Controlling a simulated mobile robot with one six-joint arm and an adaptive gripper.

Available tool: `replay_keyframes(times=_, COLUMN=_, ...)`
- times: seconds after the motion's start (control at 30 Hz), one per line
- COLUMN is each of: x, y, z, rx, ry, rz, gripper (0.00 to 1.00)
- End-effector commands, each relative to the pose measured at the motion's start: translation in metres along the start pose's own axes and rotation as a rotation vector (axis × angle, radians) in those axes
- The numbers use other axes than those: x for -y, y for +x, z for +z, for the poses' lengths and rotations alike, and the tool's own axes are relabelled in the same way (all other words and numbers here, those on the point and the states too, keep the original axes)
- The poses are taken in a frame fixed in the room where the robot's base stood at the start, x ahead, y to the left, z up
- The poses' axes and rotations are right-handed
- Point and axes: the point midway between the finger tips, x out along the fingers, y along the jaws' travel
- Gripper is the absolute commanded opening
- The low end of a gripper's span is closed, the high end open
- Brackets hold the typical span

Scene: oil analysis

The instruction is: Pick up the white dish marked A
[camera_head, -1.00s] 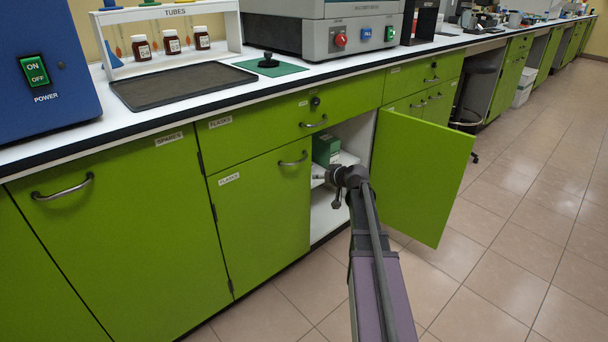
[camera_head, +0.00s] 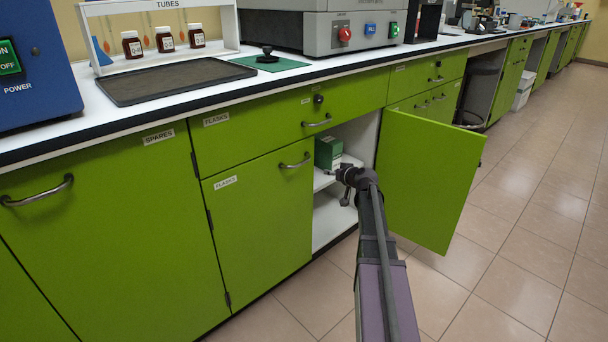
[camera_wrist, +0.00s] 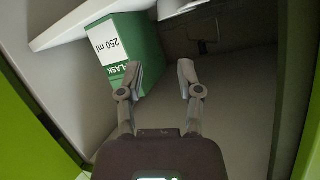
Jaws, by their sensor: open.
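No dish with a readable A shows in either view. A pale object (camera_wrist: 178,7) is cut off at the top of the wrist view, behind the green box; I cannot tell whether it is the dish. My gripper (camera_wrist: 160,70) is open, with nothing between its fingers. It is inside the open cupboard, just in front of the green flask box (camera_wrist: 128,55). In the head view the box (camera_head: 328,152) stands on the upper shelf, and my wrist hides part of that shelf.
The open green cupboard door (camera_head: 430,180) stands close to the right of my arm. The white shelf (camera_head: 322,180) and cupboard walls hem in my gripper. A tray (camera_head: 175,80) and several brown bottles are on the bench above. The floor at right is clear.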

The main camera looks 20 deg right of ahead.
Motion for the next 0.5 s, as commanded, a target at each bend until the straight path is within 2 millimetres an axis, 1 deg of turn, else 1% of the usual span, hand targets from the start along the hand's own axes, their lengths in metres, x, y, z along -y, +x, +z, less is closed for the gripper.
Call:
replay_keyframes(times=0.33, x=0.001, y=0.002, z=0.000, rx=0.000, ry=0.000, rz=-0.001, gripper=0.47)
replay_keyframes(times=0.5, x=0.001, y=0.013, z=0.001, rx=0.001, ry=-0.001, rz=-0.003, gripper=0.47)
